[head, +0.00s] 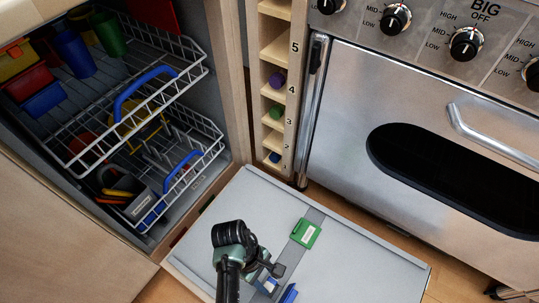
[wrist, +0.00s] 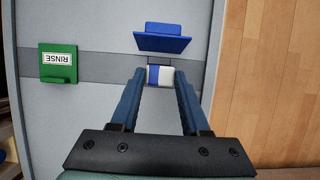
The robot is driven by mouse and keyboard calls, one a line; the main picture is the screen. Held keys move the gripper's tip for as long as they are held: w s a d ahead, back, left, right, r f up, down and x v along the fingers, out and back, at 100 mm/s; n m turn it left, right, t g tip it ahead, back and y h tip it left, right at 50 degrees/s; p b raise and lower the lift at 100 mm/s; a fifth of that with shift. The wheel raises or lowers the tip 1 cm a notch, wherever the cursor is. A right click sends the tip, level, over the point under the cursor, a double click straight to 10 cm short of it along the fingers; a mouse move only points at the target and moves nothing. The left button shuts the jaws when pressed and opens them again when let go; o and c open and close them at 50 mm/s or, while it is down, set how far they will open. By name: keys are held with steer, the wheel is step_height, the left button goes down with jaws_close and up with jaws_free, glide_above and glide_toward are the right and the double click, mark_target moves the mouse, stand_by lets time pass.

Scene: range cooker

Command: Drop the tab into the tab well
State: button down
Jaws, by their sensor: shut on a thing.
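My gripper (wrist: 160,73) is over the lowered door and shut on a small blue-and-white tab (wrist: 165,77), held between the fingertips. In the head view my gripper (head: 268,276) partly hides the tab. A blue flap (wrist: 162,38) stands on the door just beyond the fingertips; it also shows in the head view (head: 289,293). A small dark patch, likely the tab well (wrist: 158,61), shows between the flap and the tab. The tab covers part of it, and I cannot tell how high the tab is above it.
A green RINSE cover (wrist: 58,64) lies left of my gripper on the door (head: 350,262). The dishwasher's upper rack (head: 185,70) and lower rack (head: 205,150) hold dishes. A wooden rack with numbered slots (head: 275,50) and the range cooker (head: 400,90) stand behind.

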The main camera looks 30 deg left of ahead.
steer(key=shift+r+p, duration=0.15)
steer(key=shift+p, duration=0.2)
steer(key=shift+f+b, duration=2.7)
steer(key=shift+f, duration=1.3)
steer(key=shift+c, duration=1.5)
jaws_free()
steer(key=p+v, duration=0.7)
steer(key=v, duration=0.6)
steer(key=shift+p, duration=0.4)
steer(key=shift+f, duration=0.1)
